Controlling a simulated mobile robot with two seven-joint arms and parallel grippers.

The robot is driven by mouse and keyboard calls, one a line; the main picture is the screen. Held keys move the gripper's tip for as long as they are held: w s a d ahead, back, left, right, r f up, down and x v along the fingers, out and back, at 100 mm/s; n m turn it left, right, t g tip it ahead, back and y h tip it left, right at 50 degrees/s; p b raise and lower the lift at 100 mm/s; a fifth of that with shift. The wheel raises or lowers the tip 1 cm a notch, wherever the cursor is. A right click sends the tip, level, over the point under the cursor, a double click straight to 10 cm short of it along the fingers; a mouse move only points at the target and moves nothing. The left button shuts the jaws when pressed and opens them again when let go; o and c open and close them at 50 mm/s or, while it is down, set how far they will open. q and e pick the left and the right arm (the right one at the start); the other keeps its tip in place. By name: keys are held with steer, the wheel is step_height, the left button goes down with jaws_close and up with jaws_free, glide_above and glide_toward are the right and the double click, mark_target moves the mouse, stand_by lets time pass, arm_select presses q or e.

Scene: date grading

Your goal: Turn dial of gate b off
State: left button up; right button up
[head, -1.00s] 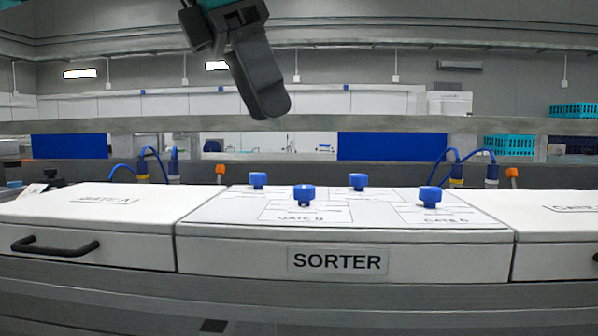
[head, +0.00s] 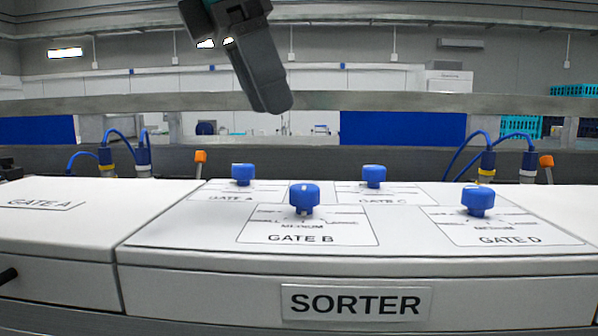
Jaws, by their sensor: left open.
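The blue gate B dial (head: 304,197) stands on the white sorter panel (head: 190,238), behind the printed label GATE B. Small setting words are printed around it; MEDIUM shows in front, others are too small to read. I cannot tell which setting the dial points to. My left gripper (head: 270,105) hangs from the top of the head view, above and a little left of the gate B dial. It is open and empty, apart from the dial. Its fingers overlap from this side. My right gripper is not in view.
Similar blue dials stand nearby: gate A (head: 242,174) behind left, gate C (head: 373,176) behind right, gate D (head: 478,201) to the right. A grey rail (head: 400,103) runs across behind the sorter. Blue cables (head: 120,140) rise behind the panel.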

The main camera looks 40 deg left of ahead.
mark_target(304, 186)
arm_select(q)
steer(key=x, duration=1)
steer(key=shift+w+a+f, duration=0.1)
steer(key=shift+f, duration=0.15)
steer(key=c, duration=1)
